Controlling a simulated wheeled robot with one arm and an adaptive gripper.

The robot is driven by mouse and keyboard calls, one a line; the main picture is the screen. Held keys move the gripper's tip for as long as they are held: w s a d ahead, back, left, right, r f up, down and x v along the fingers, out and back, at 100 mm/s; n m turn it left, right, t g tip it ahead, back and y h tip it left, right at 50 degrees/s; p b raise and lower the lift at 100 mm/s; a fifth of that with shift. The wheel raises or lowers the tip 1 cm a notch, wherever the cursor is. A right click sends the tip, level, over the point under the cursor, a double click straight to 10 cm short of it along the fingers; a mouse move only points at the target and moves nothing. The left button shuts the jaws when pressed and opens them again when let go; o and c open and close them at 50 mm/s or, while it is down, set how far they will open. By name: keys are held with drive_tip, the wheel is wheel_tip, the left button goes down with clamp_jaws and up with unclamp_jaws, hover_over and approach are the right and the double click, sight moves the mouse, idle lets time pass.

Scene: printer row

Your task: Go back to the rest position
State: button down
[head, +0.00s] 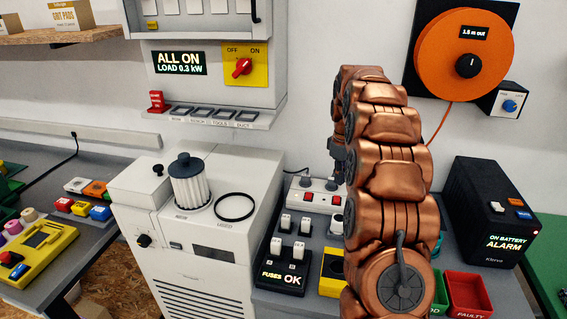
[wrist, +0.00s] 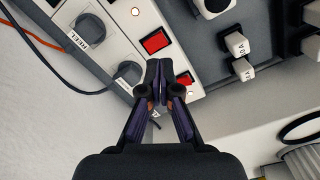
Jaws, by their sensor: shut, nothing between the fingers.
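My gripper (wrist: 160,75) shows in the wrist view with its two dark fingers together and nothing between them. Its tips appear over a white socket strip (wrist: 115,30) with red switches; I cannot tell whether they touch it. In the head view my copper-coloured arm rises in front of the bench, and my gripper is mostly hidden behind it. The socket strip (head: 313,195) stands on the bench to the left of my arm.
A fuse block (head: 283,277) reading "FUSES OK" stands left of my arm. A black box (head: 492,215) reading "ON BATTERY ALARM" and a red bin (head: 467,294) are to its right. A white machine (head: 205,235) stands at left. An orange reel (head: 463,55) hangs on the wall.

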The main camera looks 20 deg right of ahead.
drive_tip(key=shift+a, duration=0.1)
drive_tip(key=s+a+r+m, duration=0.1)
drive_tip(key=s+a+r, duration=0.1)
drive_tip(key=s+a, duration=0.65)
drive_tip(key=s+a+r+m, duration=0.1)
drive_tip(key=s+a+r, duration=0.2)
drive_tip(key=s+a, duration=0.55)
drive_tip(key=s+a+f+m+g, duration=0.1)
drive_tip(key=s+a, duration=0.4)
drive_tip(key=s, duration=0.5)
drive_tip(key=s+a+f+m, duration=0.1)
drive_tip(key=s+a+f, duration=0.2)
drive_tip(key=s, duration=0.8)
drive_tip(key=a, duration=0.2)
drive_tip(key=shift+s+a+f+m+g, duration=0.3)
drive_tip(key=shift+a+f+g, duration=0.05)
drive_tip(key=shift+f+g, duration=0.05)
